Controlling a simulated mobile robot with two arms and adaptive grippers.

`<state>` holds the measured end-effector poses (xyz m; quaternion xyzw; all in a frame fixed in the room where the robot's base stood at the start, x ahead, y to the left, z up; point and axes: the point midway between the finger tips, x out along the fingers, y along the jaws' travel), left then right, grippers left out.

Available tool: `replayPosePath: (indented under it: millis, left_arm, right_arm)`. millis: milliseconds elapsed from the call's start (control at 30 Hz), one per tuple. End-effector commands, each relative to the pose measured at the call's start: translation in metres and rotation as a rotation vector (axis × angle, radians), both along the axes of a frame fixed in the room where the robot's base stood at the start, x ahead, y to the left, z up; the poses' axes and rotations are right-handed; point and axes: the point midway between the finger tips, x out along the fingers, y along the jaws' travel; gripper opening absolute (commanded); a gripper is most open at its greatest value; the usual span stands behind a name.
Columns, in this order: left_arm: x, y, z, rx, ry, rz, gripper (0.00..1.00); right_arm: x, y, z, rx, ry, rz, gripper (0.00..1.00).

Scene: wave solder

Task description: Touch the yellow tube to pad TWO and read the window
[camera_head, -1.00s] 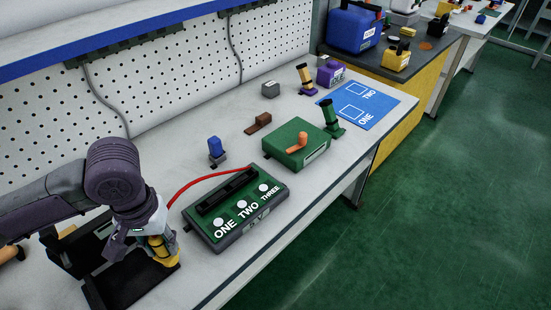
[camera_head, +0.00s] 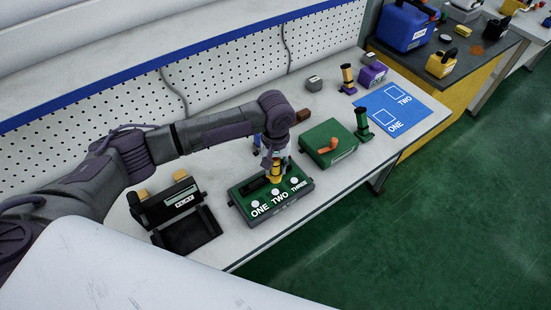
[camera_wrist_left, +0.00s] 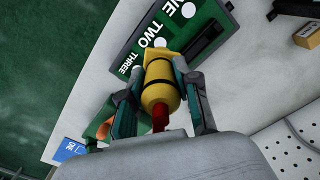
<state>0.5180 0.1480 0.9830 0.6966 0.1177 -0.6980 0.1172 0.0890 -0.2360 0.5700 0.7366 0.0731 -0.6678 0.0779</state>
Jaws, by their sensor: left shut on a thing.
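My left gripper (camera_head: 274,166) is shut on the yellow tube (camera_head: 275,174). In the left wrist view the tube (camera_wrist_left: 160,85) sits between both fingers, with a red part at its near end. The tube is over the green pad box (camera_head: 243,207), near the white pads. Pad ONE (camera_head: 255,204) and pad TWO (camera_head: 276,192) show in the head view; pad TWO (camera_wrist_left: 160,42) is just beyond the tube in the wrist view. I cannot tell whether the tube touches a pad. A black unit (camera_head: 160,213) has a pale window (camera_head: 183,191); its text is too small to read. My right gripper is not in view.
A green box (camera_head: 318,157) with an orange handle stands to the right, by a green stand (camera_head: 362,124) and a blue mat (camera_head: 420,112). A black tray (camera_head: 190,235) lies left of the pad box. The pegboard wall (camera_head: 230,70) bounds the bench behind.

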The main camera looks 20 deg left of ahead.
Motion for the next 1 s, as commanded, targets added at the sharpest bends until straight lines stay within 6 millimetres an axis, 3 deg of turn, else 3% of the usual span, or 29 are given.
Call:
replayPosePath:
  millis: [267, 467, 1000]
  left_arm:
    - [0.0, 0.0, 0.0, -0.001, 0.0, 0.0, 0.0]
    - [-0.001, -0.001, 0.003, -0.001, 0.002, 0.001, 0.0]
    - [-0.001, -0.001, -0.054, -0.001, 0.002, -0.001, 0.0]
  right_arm:
    - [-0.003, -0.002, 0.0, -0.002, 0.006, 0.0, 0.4]
    - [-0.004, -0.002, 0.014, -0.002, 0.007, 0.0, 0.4]
    - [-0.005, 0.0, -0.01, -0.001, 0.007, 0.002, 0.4]
